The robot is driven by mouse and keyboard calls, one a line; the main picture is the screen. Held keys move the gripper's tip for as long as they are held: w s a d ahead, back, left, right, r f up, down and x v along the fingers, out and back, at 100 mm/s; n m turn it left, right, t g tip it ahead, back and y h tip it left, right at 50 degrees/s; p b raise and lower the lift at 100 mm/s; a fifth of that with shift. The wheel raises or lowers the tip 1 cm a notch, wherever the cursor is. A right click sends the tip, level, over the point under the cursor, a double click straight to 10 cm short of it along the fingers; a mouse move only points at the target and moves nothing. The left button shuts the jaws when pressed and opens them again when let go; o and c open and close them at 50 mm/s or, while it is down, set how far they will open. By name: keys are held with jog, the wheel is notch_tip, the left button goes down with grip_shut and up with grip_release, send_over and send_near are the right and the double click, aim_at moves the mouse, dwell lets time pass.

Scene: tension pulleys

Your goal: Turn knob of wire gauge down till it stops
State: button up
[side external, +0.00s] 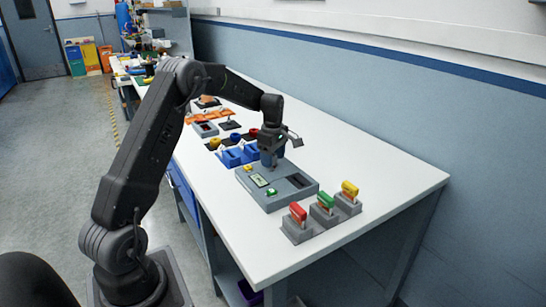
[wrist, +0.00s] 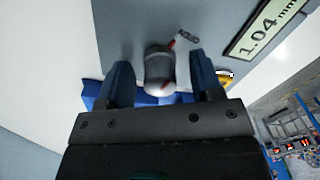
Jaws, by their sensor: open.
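The wire gauge is a grey box (side external: 290,196) on the white table in the side external view. Its display (side external: 259,180) also shows in the wrist view (wrist: 262,32), reading 1.04 mm. In the wrist view a grey rounded knob (wrist: 159,76) with a red mark stands on the grey surface. My gripper (wrist: 159,63) is open, one blue finger on each side of the knob, with visible gaps. In the side external view my gripper (side external: 269,160) points down over the far part of the gauge and hides the knob.
Red (side external: 298,213), green (side external: 325,202) and yellow (side external: 349,189) handled pieces stand in grey blocks nearer the table's front end. Blue holders (side external: 232,156) with coloured spools sit just beyond the gauge. The table's right side is clear.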

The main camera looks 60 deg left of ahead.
jog(key=shift+c, duration=0.3)
jog(key=c, duration=0.9)
jog(key=shift+o, duration=0.2)
